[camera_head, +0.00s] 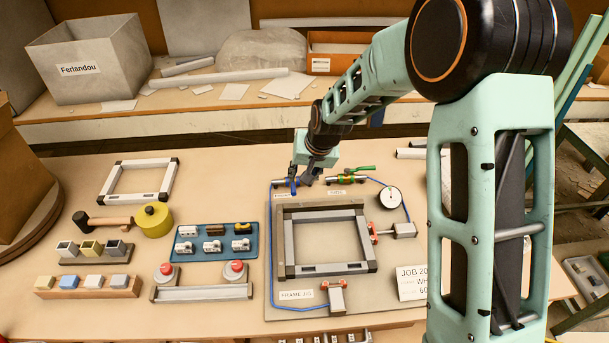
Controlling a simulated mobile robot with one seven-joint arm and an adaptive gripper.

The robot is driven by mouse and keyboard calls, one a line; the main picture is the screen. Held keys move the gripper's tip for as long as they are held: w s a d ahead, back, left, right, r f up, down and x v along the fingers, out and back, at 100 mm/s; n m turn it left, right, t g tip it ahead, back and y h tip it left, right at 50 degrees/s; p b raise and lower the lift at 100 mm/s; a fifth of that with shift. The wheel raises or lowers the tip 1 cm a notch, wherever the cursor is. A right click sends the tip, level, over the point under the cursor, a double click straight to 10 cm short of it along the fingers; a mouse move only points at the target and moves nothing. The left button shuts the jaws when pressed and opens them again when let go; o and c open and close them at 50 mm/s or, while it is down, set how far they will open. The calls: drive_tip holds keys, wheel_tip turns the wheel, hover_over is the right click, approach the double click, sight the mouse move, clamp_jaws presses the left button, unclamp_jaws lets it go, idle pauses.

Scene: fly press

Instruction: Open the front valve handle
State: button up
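Two small valves sit at the back edge of the grey jig board (400,270). The left valve has a blue handle (293,186) pointing toward the front of the board, across its pipe, and a small label in front that is too small to read surely. The right valve has a green handle (358,169) lying roughly along its pipe, also with a small label. My gripper (308,180) points down at the left valve, just right of its blue handle. The fingers partly hide the valve. I cannot tell whether they touch the handle or how far apart they are.
A grey square frame (282,245) lies on the jig board, with clamps at its right and front sides. A round gauge (390,198) and blue hose stand close right of the valves. A blue tray (183,257) of parts lies left of the board. Bare table lies behind the tray.

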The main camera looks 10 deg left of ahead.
sight(294, 188)
drive_tip(key=x, duration=0.7)
drive_tip(key=p+x, duration=0.1)
drive_tip(key=x, duration=0.3)
drive_tip(key=shift+w+a, duration=0.25)
drive_tip(key=shift+w, duration=0.2)
drive_tip(key=shift+r, duration=0.1)
clamp_jaws()
